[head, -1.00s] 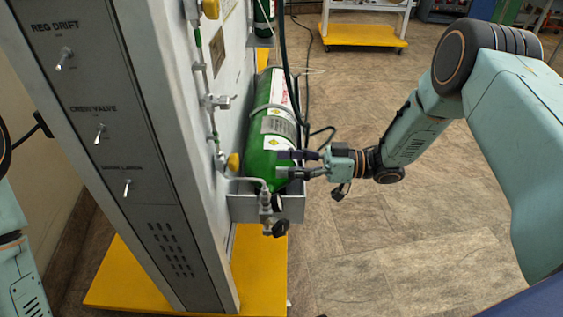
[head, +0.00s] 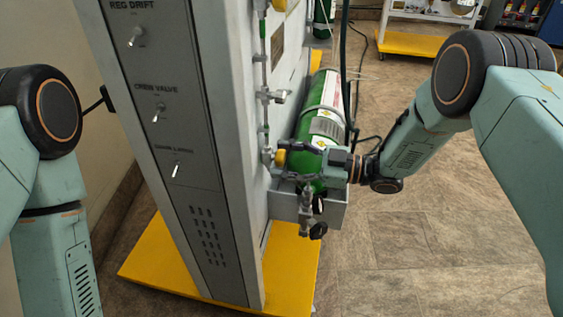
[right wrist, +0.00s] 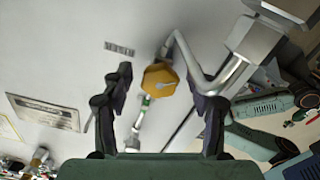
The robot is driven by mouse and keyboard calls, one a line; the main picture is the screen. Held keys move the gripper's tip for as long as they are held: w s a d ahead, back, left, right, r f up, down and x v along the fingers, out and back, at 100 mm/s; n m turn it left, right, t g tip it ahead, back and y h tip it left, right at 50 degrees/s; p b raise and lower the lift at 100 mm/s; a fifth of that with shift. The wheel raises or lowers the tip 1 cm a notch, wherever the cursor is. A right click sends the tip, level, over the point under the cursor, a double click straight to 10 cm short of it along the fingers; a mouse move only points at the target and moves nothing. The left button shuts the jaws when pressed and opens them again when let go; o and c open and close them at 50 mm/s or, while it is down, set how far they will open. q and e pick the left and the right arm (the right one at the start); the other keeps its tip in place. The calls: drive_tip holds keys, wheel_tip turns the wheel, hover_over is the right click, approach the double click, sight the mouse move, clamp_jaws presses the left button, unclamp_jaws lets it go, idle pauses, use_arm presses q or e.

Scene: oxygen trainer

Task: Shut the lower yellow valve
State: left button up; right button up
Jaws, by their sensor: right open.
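The lower yellow valve (head: 281,157) is a small yellow knob on the side of the grey cabinet, beside the green cylinder. In the right wrist view the yellow knob (right wrist: 160,80) shows between the two dark fingers, with clear gaps on both sides. My right gripper (head: 284,160) is open, its fingers pointing at the knob from the right. In the right wrist view the right gripper (right wrist: 160,76) holds nothing. How deep the knob lies between the fingers is hard to tell. My left gripper is out of view; only its arm shows.
The green cylinder (head: 318,122) rests in a grey bracket (head: 333,214). Metal piping and a black knob (head: 318,230) stand close below my right gripper. Another yellow knob (head: 279,5) is higher on the piping.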

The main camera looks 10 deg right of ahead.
drive_tip(key=shift+w+a, duration=0.2)
drive_tip(key=shift+a, duration=0.25)
drive_tip(key=shift+c, duration=0.2)
drive_tip(key=c, duration=1.1)
drive_tip(key=m+p, duration=0.1)
drive_tip(key=m, duration=0.1)
drive_tip(key=shift+s+r+m, duration=0.1)
drive_tip(key=shift+m, duration=0.2)
drive_tip(key=shift+c, duration=0.2)
drive_tip(key=shift+m+p, duration=0.75)
drive_tip(key=shift+m, duration=0.85)
drive_tip(key=o, duration=1.2)
